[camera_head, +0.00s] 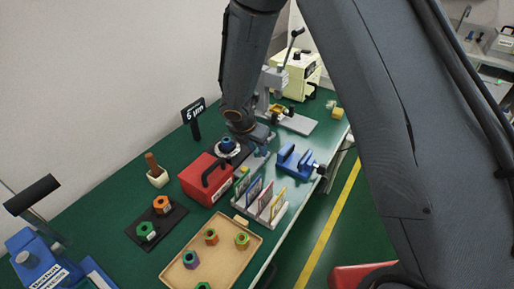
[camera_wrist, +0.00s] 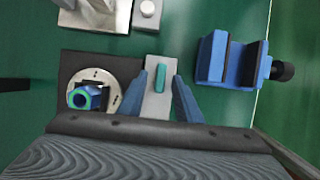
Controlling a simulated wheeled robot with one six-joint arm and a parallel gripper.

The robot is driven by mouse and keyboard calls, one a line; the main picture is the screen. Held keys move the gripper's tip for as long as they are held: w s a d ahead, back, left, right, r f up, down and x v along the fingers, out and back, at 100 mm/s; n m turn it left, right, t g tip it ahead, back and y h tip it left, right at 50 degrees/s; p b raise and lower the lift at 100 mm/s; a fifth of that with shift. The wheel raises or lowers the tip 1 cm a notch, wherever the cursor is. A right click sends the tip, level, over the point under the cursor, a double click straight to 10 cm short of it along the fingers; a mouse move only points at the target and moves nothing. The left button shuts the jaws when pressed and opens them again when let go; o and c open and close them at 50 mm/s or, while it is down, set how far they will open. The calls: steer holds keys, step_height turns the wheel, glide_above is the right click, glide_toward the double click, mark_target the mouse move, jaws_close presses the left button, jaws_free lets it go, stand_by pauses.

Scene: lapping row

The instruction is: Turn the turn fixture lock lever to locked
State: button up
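The turn fixture has a round silver disc (camera_wrist: 109,84) on a dark base, with a blue part holding a teal ring (camera_wrist: 86,97). The fixture also shows in the head view (camera_head: 228,148), partly behind my arm. To its right in the wrist view is a light grey plate (camera_wrist: 157,104) with a short teal lever (camera_wrist: 160,77), which points nearly straight up the picture. My gripper (camera_wrist: 162,76) is open, with one blue finger on each side of the lever. I cannot tell whether either finger touches it. In the head view the lever is hidden by my arm.
A blue vise (camera_wrist: 246,62) with a black knob stands to the right; it also shows in the head view (camera_head: 296,160). A metal block (camera_wrist: 98,14) lies beyond the fixture. A red box (camera_head: 203,180) with a black handle and a slotted rack (camera_head: 262,213) stand nearer.

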steer(key=shift+f, duration=0.2)
steer(key=shift+c, duration=0.2)
jaws_close()
